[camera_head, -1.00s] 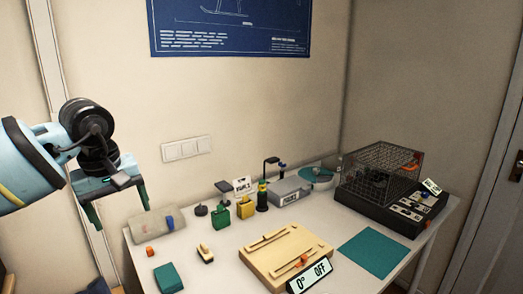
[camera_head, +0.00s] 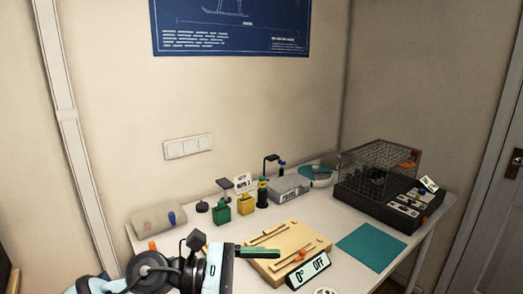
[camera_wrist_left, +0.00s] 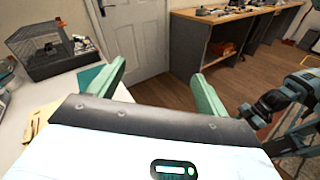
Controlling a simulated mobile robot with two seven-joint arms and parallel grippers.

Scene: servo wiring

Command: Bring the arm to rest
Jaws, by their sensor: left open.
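My left gripper (camera_wrist_left: 161,88) shows in the left wrist view with its two green fingers wide apart and nothing between them. In the head view my left arm (camera_head: 165,272) is low at the bottom left, in front of the table's near side. One green finger (camera_head: 265,253) points right, in line with the near part of the wooden board. My arm hides part of the near left tabletop. Part of my other arm (camera_wrist_left: 270,105) shows at the right of the left wrist view; its jaws are too small to read.
The white table (camera_head: 345,222) holds a wooden board (camera_head: 285,238) with a "0° OFF" display (camera_head: 308,270), a teal mat (camera_head: 371,248), a wire cage on a black base (camera_head: 380,205), and several small tools at the back. A workbench (camera_wrist_left: 240,30) stands across the room.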

